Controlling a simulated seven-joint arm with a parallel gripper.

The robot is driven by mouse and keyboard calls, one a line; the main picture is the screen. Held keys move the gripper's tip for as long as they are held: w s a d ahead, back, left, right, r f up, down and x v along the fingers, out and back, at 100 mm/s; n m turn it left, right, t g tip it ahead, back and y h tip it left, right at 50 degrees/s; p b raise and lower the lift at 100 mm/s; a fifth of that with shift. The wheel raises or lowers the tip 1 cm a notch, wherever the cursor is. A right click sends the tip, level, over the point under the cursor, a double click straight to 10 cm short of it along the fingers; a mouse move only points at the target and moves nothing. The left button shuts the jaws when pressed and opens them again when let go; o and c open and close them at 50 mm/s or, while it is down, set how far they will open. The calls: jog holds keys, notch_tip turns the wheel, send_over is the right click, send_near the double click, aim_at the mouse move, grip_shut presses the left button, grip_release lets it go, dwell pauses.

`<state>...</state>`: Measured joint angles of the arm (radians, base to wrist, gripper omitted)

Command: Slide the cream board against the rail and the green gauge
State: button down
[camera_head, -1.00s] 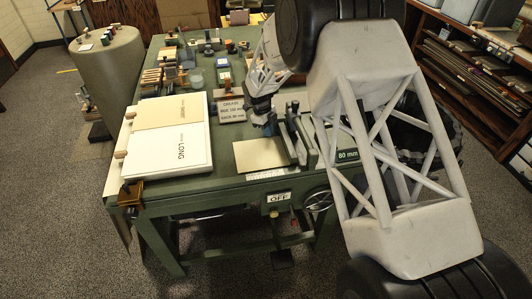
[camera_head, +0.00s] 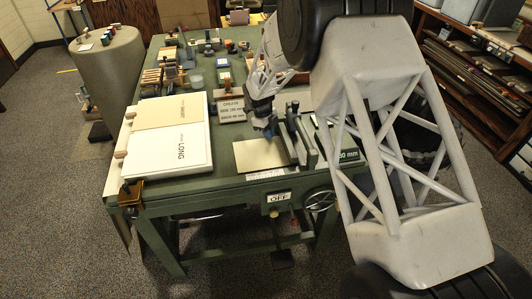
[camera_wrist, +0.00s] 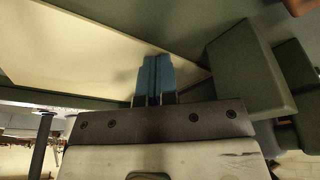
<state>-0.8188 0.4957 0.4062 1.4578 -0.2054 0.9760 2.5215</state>
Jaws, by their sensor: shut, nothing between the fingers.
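The cream board (camera_head: 258,156) lies flat near the front edge of the green table. It also shows in the wrist view (camera_wrist: 80,42), narrowing towards a green block (camera_wrist: 248,72) at the right. My gripper (camera_head: 270,132) is at the board's far right part, with its blue fingers together and empty. In the wrist view the fingers (camera_wrist: 155,62) overlap the board; contact is unclear. Upright green and grey bars (camera_head: 305,142) stand at the board's right end. A green piece marked "80 mm" (camera_head: 350,156) is partly covered by my arm. I cannot tell which bar is the rail.
A large pale board marked "LONG" (camera_head: 180,150) lies on the left of the table. A sign (camera_head: 231,108) stands behind the cream board. Small tools and jars fill the back. A handwheel (camera_head: 319,200) and an "OFF" sign (camera_head: 279,197) are at the front.

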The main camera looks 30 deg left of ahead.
jog(key=shift+s+d, duration=0.95)
dwell(0.7)
jog(key=shift+r, duration=0.15)
dwell(0.9)
jog(key=shift+w+d+v, duration=0.1)
jog(key=shift+w+v, duration=0.1)
jog(key=shift+v, duration=1)
jog(key=shift+w+d+v, duration=0.15)
jog(key=shift+v, duration=1.05)
